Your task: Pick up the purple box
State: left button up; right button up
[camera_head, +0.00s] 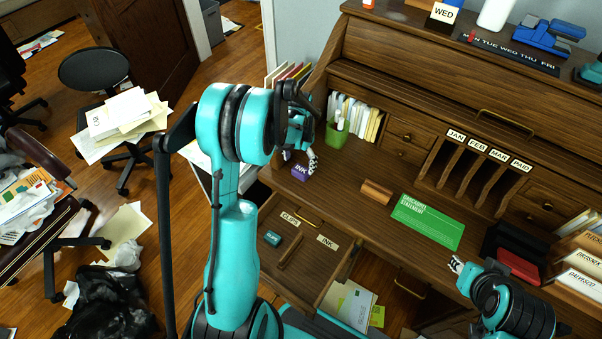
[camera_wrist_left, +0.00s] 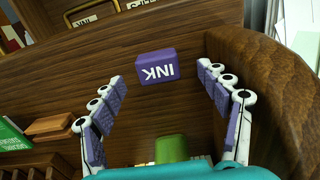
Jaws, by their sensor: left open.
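The purple box (camera_head: 301,173), marked INK, sits on the desk top near its left front part. My left gripper (camera_head: 299,157) hangs just above and behind it, partly hidden by its own wrist. In the left wrist view the purple box (camera_wrist_left: 156,66) shows between the lines of the two open fingers (camera_wrist_left: 160,78), a little beyond their tips. The fingers look apart from it, with wood visible on both sides. My right gripper (camera_head: 457,265) is by the desk's front edge at the right; its jaw opening is unclear.
A green cup (camera_head: 336,137) stands behind the left gripper. A brown block (camera_head: 376,192) and a green booklet (camera_head: 427,220) lie to the right. An open drawer (camera_head: 325,262) below has CLIPS and INK labels and a small teal box (camera_head: 272,238).

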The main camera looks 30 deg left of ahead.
aim_at(300, 170)
pick_arm(q)
jog(key=f+b, duration=0.2)
jog(key=f, duration=0.3)
jog(key=shift+d, duration=0.2)
jog(key=shift+r, duration=0.1)
jog(key=c, duration=1.2)
jog(key=shift+c, duration=0.2)
jog(key=shift+r, duration=0.1)
